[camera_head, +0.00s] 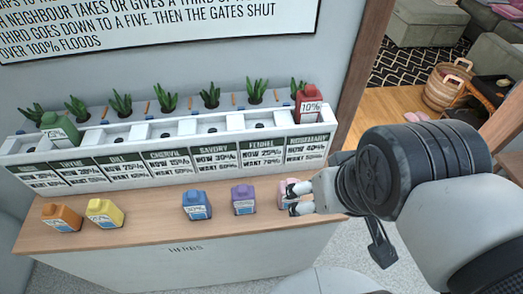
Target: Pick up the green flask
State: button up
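The green flask (60,131) sits at the left end of the white herb rack (185,148), among the slots behind the price labels. It looks slightly tilted, and I cannot tell how deep it sits. My gripper (291,198) is far to the right of it, low over the right part of the wooden counter. Its fingers are at a pink flask (283,190) and partly cover it. I cannot tell whether the fingers are closed on the pink flask or only beside it.
Orange (62,217), yellow (104,213), blue (197,205) and purple (243,200) flasks stand on the counter (150,219) before the rack. A red flask (308,104) is at the rack's right end. Small plants line the back. Counter between yellow and blue is clear.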

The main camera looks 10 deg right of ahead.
aim_at(60, 130)
jog(key=j+u, duration=0.1)
jog(key=u, duration=0.9)
jog(key=j+u, duration=0.15)
jog(key=u, duration=0.35)
jog(key=i+j+z, duration=0.4)
jog(key=i+j, duration=0.05)
jog(key=j, duration=0.05)
